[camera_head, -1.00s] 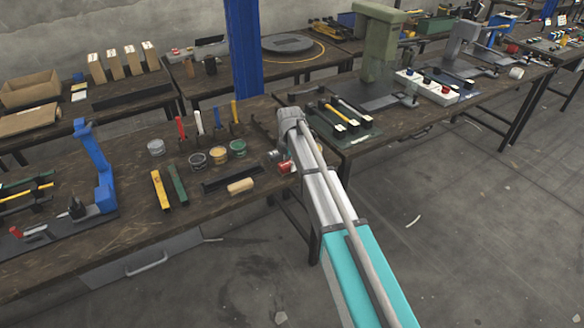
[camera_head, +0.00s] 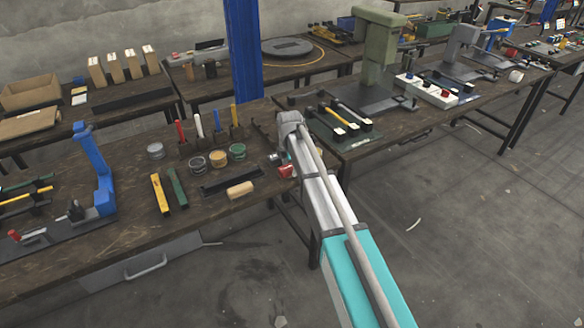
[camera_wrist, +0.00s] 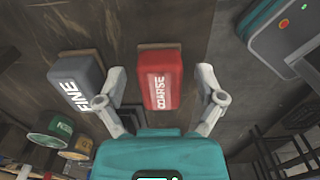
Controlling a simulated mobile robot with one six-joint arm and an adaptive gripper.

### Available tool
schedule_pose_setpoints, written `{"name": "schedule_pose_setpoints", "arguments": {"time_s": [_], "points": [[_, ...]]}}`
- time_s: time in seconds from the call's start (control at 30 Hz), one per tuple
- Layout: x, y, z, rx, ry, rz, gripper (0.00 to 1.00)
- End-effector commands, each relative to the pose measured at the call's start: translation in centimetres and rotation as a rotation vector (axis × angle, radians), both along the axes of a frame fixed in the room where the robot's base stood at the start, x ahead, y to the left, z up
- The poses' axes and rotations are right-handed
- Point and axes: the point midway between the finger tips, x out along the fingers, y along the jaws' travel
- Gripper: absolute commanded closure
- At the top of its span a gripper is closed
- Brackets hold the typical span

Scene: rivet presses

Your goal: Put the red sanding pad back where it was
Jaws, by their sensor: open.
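The red sanding pad, marked COARSE (camera_wrist: 160,78), shows in the wrist view between my open fingers, with a gap on each side. In the head view it is a small red block (camera_head: 286,171) near the table's right edge, partly hidden by my arm. My gripper (camera_wrist: 160,82) is open; its fingers straddle the pad's lower part in the picture. A grey pad marked FINE (camera_wrist: 77,82) lies just left of the left finger. I cannot tell how far the fingertips are above the tabletop.
On the same table (camera_head: 130,225) are a yellow-tan block (camera_head: 240,189), a dark strip (camera_head: 228,183), several cans (camera_head: 218,158) and upright brushes or tools (camera_head: 199,125). In the wrist view, cans (camera_wrist: 50,128) stand at lower left. A second bench with presses (camera_head: 380,45) is at right.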

Motion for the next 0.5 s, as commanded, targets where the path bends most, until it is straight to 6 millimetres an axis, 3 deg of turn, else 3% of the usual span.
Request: {"name": "schedule_pose_setpoints", "arguments": {"time_s": [0.5], "points": [[0.0, 0.0, 1.7, 0.000, 0.000, 0.000, 0.12]]}}
